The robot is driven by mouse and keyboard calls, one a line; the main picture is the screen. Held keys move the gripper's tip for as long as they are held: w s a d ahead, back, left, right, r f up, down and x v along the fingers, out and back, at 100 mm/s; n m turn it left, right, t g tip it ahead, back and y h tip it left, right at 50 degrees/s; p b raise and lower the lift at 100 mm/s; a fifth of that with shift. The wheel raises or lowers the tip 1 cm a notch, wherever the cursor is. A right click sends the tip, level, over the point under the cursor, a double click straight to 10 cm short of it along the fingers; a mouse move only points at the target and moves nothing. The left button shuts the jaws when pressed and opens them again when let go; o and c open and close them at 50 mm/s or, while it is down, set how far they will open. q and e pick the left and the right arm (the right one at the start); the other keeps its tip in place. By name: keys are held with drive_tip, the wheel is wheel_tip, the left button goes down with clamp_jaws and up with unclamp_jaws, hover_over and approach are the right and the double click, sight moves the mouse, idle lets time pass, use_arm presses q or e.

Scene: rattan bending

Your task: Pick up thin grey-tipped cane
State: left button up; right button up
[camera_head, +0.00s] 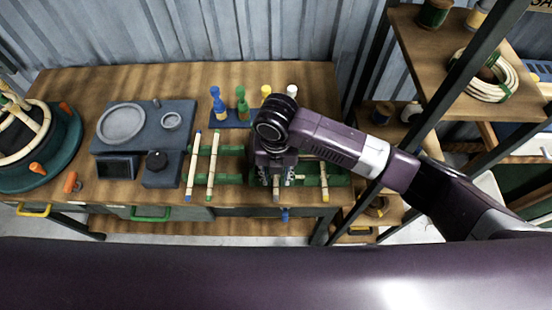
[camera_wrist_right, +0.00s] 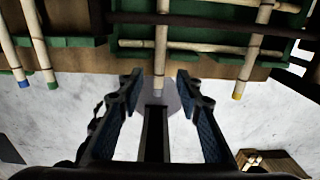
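The grey-tipped cane (camera_head: 276,190) lies on the green rack (camera_head: 232,178), its near end jutting past the rack's front. In the right wrist view the cane (camera_wrist_right: 161,50) runs straight down the middle, and its grey tip lies between the fingertips in the picture. My right gripper (camera_head: 274,178) hangs over this cane and hides most of it in the head view. In the right wrist view my right gripper (camera_wrist_right: 160,88) is open, one finger on each side of the cane's line, with nothing held. My left gripper is not in view.
A blue-tipped cane (camera_head: 192,170) and a green-tipped cane (camera_head: 212,170) lie to the left, and a yellow-tipped cane (camera_head: 324,180) close to the right. Coloured bottles (camera_head: 241,104) stand behind. A dark shelf post (camera_head: 430,125) rises on the right.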

sight(276, 184)
drive_tip(key=shift+w+f+p, duration=0.1)
drive_tip(key=shift+f+p, duration=0.3)
drive_tip(key=shift+f, duration=1.35)
clamp_jaws()
drive_tip(key=shift+r, duration=0.15)
drive_tip(key=shift+r+p, duration=0.55)
drive_tip(key=shift+p, duration=0.25)
drive_tip(key=shift+r, duration=0.15)
